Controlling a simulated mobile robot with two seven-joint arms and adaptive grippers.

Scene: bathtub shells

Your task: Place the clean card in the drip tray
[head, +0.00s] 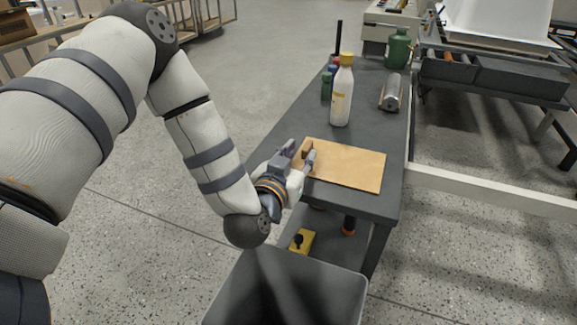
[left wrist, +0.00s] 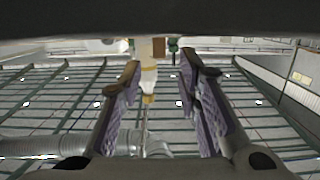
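A flat tan sheet (head: 350,168) that looks like cardboard lies on the grey bench (head: 385,125); I cannot tell whether it is the clean card. My left gripper (head: 298,155) is at the sheet's left end, above or at its edge. Its two fingers are spread, also in the left wrist view (left wrist: 159,72), with nothing visible between them. One fingertip looks brown. I can make out no drip tray for certain. My right gripper is in neither view.
A white bottle with a yellow cap (head: 342,92) stands behind the sheet. An open grey bin (head: 345,285) is in front. A yellow object (head: 301,240) is on the lower shelf.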

